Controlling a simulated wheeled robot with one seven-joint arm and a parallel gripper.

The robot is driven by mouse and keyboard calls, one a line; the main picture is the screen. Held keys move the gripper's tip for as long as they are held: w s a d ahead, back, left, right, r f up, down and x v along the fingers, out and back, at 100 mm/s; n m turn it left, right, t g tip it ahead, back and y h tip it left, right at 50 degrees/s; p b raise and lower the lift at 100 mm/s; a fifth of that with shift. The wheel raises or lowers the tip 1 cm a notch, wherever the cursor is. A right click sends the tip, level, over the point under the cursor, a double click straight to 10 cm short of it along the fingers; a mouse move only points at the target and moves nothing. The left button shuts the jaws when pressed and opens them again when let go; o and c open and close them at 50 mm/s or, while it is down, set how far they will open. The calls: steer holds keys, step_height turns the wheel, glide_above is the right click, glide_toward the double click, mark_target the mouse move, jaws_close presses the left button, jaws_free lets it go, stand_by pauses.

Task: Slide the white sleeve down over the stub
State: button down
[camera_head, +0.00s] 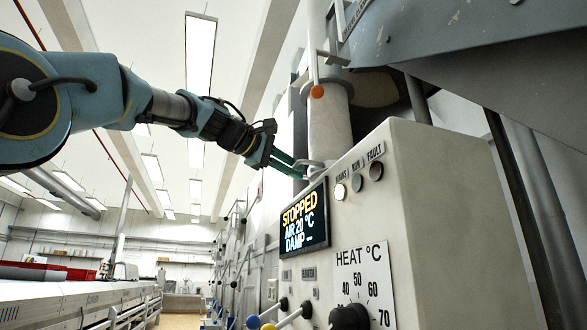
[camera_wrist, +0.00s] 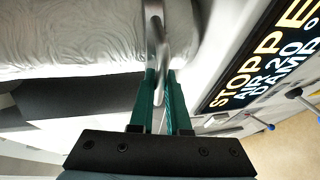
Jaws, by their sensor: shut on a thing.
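The white sleeve (camera_head: 328,125) is an upright cylinder behind the control cabinet. In the wrist view its pale, wrinkled side (camera_wrist: 70,35) fills the upper left. A metal handle (camera_wrist: 157,35) stands out from the sleeve and also shows in the head view (camera_head: 311,164). My gripper (camera_head: 298,165) reaches in from the left, low on the sleeve. Its green fingers (camera_wrist: 164,78) are shut on the handle, one on each side. I cannot make out the stub; the cabinet hides the sleeve's lower end in the head view.
The cabinet (camera_head: 440,190) stands close to my gripper's right, with a display (camera_head: 304,222) reading STOPPED, AIR 20 °C, DAMP. A grey hood (camera_head: 450,40) overhangs at upper right. Free air lies left.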

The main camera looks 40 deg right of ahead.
steer(key=shift+f, duration=0.6)
steer(key=c, duration=0.9)
jaws_free()
steer(key=shift+a+r, duration=0.1)
steer(key=shift+r, duration=0.1)
steer(key=a+b, duration=0.1)
steer(key=a, duration=0.2)
steer(key=a+r+b, duration=0.1)
steer(key=a, duration=0.3)
steer(key=a+r+b, duration=0.1)
steer(key=a, duration=0.2)
steer(key=shift+s+a, duration=0.15)
steer(key=shift+a, duration=0.05)
steer(key=shift+f, duration=0.1)
